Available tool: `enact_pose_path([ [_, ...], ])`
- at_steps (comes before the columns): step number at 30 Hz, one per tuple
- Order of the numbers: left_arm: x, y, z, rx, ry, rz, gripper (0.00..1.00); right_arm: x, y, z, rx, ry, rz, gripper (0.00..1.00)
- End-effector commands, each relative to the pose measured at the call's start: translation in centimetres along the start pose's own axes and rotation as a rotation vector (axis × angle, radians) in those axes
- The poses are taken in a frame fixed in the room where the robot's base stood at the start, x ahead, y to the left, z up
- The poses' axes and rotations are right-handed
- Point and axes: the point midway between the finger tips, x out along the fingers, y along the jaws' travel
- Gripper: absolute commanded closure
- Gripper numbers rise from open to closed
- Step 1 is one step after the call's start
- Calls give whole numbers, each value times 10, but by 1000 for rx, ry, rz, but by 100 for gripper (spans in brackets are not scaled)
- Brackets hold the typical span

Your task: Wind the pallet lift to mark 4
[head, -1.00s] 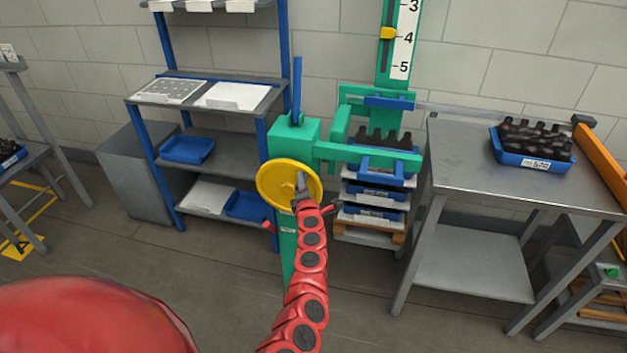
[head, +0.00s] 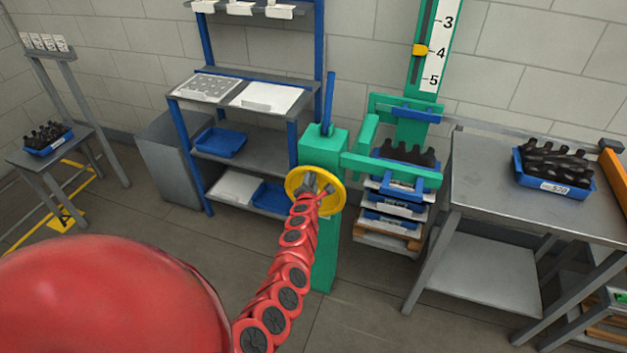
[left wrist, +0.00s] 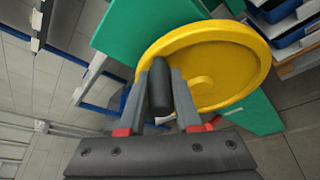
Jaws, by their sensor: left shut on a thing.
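The yellow handwheel (head: 338,204) sits on the green post (head: 326,150) of the lift, with the blue lever (head: 329,95) upright on top. My left gripper (head: 312,188) is at the wheel. In the left wrist view my left gripper (left wrist: 167,95) is shut on the wheel's dark handle (left wrist: 160,88), in front of the yellow disc (left wrist: 228,55). The yellow pointer (head: 420,50) is about level with the 4 on the white scale (head: 437,65). The lift's green frame (head: 390,172) surrounds stacked blue trays with dark bottles (head: 408,155). My right gripper is out of view.
A grey table (head: 490,200) at right carries a blue crate (head: 556,187) of dark bottles. A blue-posted shelf (head: 245,150) stands left of the lift. A small stand with another bottle crate (head: 48,139) is at far left. The floor before the lift is clear.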

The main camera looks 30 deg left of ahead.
Motion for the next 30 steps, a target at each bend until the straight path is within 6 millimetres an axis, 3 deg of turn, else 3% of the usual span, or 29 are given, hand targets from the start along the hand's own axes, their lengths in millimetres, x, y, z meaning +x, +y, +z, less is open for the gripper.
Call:
enact_pose_path([
  [14,1,5,-4,5,5,7,100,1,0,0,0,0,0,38],
  [15,1,5,-4,5,5,7,62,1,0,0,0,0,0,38],
  [19,1,4,-3,5,4,5,39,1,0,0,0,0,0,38],
  [30,-1,2,-2,2,2,2,38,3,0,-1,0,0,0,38],
])
